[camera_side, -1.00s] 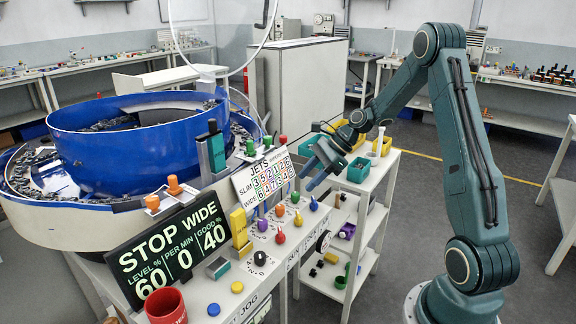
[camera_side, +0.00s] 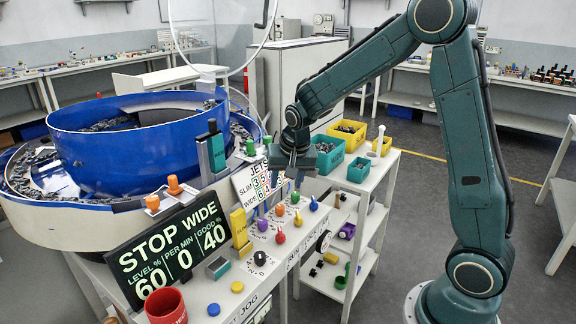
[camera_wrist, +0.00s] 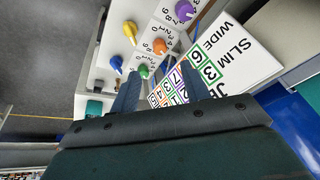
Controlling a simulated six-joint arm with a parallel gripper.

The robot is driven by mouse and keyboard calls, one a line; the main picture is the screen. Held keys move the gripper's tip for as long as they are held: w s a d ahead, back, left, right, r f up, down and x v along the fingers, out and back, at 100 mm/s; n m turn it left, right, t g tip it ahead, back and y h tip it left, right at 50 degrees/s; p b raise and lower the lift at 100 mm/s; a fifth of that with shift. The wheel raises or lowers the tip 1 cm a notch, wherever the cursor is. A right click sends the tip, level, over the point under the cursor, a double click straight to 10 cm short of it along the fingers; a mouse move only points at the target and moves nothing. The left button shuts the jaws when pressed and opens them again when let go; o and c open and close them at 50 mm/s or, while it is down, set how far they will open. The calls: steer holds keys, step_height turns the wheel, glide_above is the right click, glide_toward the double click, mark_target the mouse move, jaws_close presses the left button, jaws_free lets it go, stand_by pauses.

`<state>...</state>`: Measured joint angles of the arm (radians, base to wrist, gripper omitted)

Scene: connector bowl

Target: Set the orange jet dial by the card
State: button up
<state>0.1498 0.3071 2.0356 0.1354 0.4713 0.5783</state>
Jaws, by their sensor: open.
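The orange jet dial (camera_side: 280,210) stands on the white panel, in the back row between the purple dial (camera_side: 262,225) and the green dial (camera_side: 295,197). The wrist view also shows the orange dial (camera_wrist: 159,46), with digits printed around it; its exact setting is unclear. The JETS card (camera_side: 246,185) stands behind the dials, with SLIM and WIDE rows of colour-framed numbers. My gripper (camera_side: 284,181) is open and empty, pointing down above the dials, and hides the card's right part. In the wrist view my two fingers (camera_wrist: 168,88) are apart, the orange dial ahead of them.
A front row holds red (camera_side: 280,238), yellow (camera_side: 298,219) and blue (camera_side: 313,203) dials. The display (camera_side: 172,245) reads STOP WIDE. A black knob (camera_side: 260,258), a yellow block (camera_side: 239,226) and a red mug (camera_side: 166,306) are nearby. Teal bins (camera_side: 328,158) stand right.

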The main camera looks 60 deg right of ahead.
mark_target(281, 208)
steer(key=shift+s+a+r+n+h, duration=0.15)
steer(key=shift+a+r+n+h, duration=0.25)
steer(key=shift+r+n, duration=0.3)
steer(key=shift+f, duration=0.15)
steer(key=shift+x, duration=6.9)
steer(key=c, duration=1)
